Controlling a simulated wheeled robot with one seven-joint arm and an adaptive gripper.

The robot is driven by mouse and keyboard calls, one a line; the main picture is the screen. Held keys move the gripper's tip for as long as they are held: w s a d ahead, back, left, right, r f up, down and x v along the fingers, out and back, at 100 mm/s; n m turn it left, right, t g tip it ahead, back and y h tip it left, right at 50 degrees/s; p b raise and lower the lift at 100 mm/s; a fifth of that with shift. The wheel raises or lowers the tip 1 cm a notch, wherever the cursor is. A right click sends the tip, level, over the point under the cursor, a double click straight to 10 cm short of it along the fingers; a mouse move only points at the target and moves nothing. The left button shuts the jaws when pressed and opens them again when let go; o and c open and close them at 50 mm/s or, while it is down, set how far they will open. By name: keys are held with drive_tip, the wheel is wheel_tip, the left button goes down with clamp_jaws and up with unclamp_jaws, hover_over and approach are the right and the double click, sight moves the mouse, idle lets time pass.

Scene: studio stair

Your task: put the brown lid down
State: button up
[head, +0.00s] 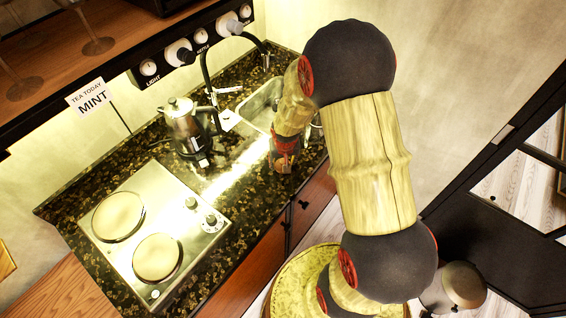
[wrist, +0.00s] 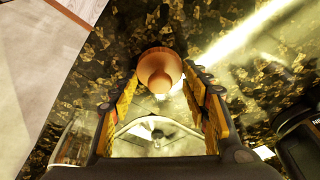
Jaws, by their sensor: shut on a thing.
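The brown lid (wrist: 160,66) is round, with a paler knob in its middle. It sits between the tips of my gripper (wrist: 160,84) in the wrist view, and the gripper is shut on it. In the head view my gripper (head: 284,150) points down near the front edge of the dark speckled counter (head: 228,248), right of the kettle. The lid is a small brown shape (head: 281,166) at its tip there. I cannot tell whether the lid touches the counter or hangs just above it.
A steel kettle (head: 183,122) stands left of my gripper, with a two-plate hob (head: 187,212) beyond it. The sink (head: 257,104) and tap lie behind my gripper. A clear glass (wrist: 76,140) shows at the wrist view's left. Bare counter lies between gripper and hob.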

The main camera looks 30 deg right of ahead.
drive_tip(key=shift+f, duration=0.3)
drive_tip(key=shift+f, duration=0.2)
drive_tip(key=o, duration=0.8)
drive_tip(key=shift+o, duration=0.2)
drive_tip(key=shift+r, duration=0.1)
